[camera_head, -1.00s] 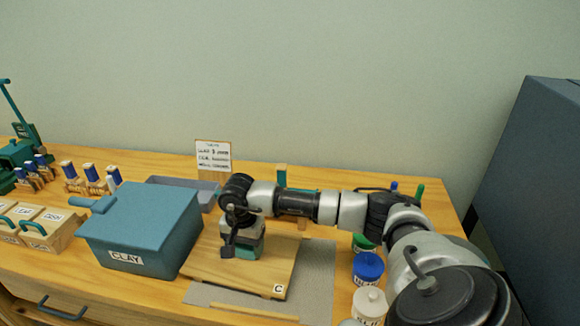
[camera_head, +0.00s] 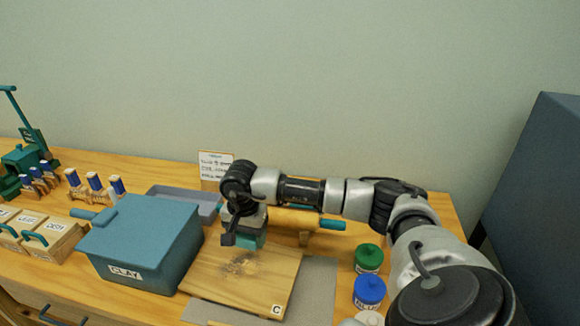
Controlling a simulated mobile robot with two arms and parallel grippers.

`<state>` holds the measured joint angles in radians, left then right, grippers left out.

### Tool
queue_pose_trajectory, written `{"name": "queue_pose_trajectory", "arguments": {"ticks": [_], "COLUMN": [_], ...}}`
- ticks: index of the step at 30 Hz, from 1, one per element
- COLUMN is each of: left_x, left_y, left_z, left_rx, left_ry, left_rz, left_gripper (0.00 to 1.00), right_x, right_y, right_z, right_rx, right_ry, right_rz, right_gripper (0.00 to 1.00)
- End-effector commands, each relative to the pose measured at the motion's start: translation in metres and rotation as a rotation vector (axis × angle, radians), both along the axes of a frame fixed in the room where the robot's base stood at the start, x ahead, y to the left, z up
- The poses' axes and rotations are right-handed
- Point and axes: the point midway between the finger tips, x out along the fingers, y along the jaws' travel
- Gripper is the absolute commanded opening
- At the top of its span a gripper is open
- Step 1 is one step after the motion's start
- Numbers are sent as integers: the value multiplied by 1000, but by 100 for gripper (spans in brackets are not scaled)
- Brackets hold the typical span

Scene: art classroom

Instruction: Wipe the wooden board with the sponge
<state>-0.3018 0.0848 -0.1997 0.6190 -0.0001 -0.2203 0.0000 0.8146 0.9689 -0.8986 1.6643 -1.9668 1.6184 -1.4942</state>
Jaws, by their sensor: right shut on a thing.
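The wooden board (camera_head: 262,285) lies on a grey mat (camera_head: 318,290) on the table, with a "C" label at its near right corner. A dark smudge shows on its upper middle. My right gripper (camera_head: 238,236) points down over the board's far left part and is shut on a teal sponge (camera_head: 250,240). The sponge is partly hidden by the gripper, and I cannot tell whether it touches the board. My left gripper is not in view.
A blue-grey box (camera_head: 150,238) labelled "CLAY" stands close left of the board. Green (camera_head: 369,258) and blue (camera_head: 369,292) lidded jars stand to the right. A rolling pin (camera_head: 305,221) rests behind the board. A grey tray (camera_head: 180,198) lies behind the box.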

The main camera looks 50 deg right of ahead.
Motion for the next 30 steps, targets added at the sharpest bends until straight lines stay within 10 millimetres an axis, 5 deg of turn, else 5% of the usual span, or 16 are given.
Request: {"name": "queue_pose_trajectory", "arguments": {"ticks": [6,24,30], "left_x": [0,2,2], "left_y": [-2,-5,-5], "left_z": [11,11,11], "left_rx": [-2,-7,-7], "left_ry": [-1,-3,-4], "left_rz": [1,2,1], "left_gripper": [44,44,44], "right_x": [-1,-1,-17], "right_y": [0,1,39], "right_z": [19,19,23], "right_rx": [0,0,2], "right_ry": [-1,-1,1], "right_rz": [-6,-1,214], "right_gripper": [44,44,44]}}
